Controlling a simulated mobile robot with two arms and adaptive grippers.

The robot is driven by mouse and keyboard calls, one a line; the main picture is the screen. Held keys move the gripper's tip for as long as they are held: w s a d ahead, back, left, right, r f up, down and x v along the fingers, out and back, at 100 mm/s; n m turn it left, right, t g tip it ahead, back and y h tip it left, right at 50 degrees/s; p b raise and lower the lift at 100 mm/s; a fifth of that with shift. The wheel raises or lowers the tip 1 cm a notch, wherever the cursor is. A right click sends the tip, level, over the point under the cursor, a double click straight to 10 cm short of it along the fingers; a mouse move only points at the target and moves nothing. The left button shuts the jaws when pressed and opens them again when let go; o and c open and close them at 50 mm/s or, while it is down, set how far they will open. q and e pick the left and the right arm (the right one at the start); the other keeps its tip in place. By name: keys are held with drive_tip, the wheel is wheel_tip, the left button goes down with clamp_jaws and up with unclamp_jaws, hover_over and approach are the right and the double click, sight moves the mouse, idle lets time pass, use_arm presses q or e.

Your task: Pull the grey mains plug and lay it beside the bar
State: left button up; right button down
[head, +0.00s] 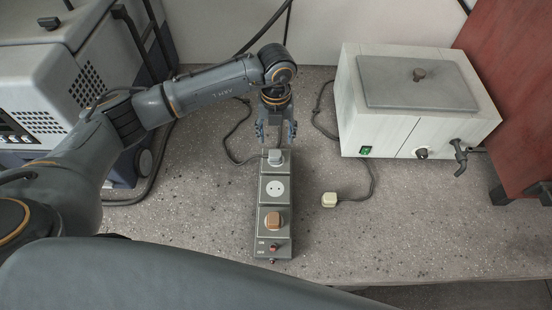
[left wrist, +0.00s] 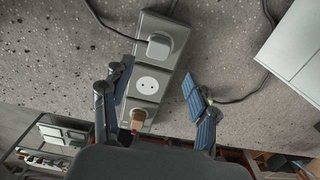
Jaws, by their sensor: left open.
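The power bar (head: 263,205) lies lengthwise on the bench, with several sockets in a row. The grey mains plug (head: 275,158) sits in the socket at the bar's far end, its dark cord running off to the left. In the left wrist view the grey plug (left wrist: 160,46) shows pale and seated, beyond the fingertips. My left gripper (head: 276,136) is open and empty, its fingers pointing down just over the bar's far end. In the left wrist view its spread fingers (left wrist: 156,74) lie on either side of the bar. My right gripper is not in view.
A cream plug (head: 329,200) lies loose to the right. A white bath (head: 375,125) stands behind it. Bench left of the bar is mostly clear.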

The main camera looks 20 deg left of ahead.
sight(273, 154)
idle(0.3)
use_arm(q)
drive_tip(key=shift+f+b, duration=0.6)
drive_tip(key=shift+f, duration=0.25)
wheel_tip(273, 154, down, 7)
drive_tip(key=b, duration=0.5)
drive_tip(key=shift+f, duration=0.2)
drive_tip(key=shift+s+a, duration=0.15)
drive_tip(key=shift+a, duration=0.3)
drive_tip(key=shift+c, duration=0.5)
clamp_jaws()
drive_tip(key=shift+r, duration=0.15)
